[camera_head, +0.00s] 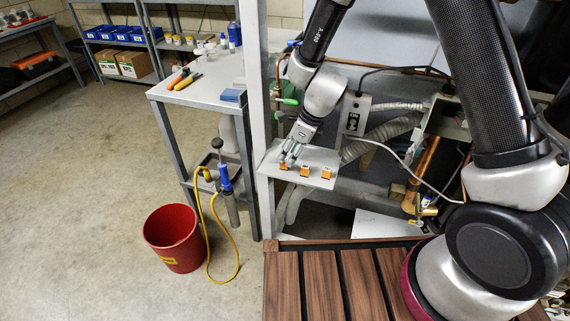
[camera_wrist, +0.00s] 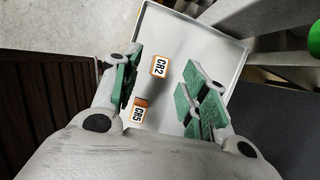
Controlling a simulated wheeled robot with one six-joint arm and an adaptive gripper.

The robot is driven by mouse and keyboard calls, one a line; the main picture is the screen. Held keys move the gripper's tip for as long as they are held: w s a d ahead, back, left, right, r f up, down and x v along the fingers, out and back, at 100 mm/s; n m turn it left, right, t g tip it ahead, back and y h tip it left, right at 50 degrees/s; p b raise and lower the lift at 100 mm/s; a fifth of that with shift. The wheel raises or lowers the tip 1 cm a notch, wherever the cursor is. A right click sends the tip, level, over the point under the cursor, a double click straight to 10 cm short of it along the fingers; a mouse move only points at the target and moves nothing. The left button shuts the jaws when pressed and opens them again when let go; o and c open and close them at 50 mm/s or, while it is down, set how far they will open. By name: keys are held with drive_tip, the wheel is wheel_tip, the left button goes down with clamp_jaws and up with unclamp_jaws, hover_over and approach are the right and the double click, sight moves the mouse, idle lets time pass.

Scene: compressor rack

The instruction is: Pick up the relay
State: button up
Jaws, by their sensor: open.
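Three small orange relays stand on a light grey tray (camera_head: 313,155). In the head view, one relay (camera_head: 304,171) is in the middle and another relay (camera_head: 326,173) is to its right; the leftmost is partly covered by my gripper (camera_head: 288,156). In the wrist view, the relay labelled CR2 (camera_wrist: 158,67) lies between and beyond my gripper's (camera_wrist: 163,88) green-padded fingers. The relay labelled CR5 (camera_wrist: 137,113) is nearer, close to the left finger. Only two relays show in this view. My gripper is open and empty, low over the tray (camera_wrist: 208,45).
A grey box with an ON switch (camera_head: 354,115) and corrugated hoses (camera_head: 385,132) stand behind the tray. A white rack post (camera_head: 254,90) rises at its left. A workbench (camera_head: 205,88) and a red bucket (camera_head: 172,238) are further left, with open floor beyond.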

sight(284, 164)
drive_tip(key=shift+x, duration=1.45)
clamp_jaws()
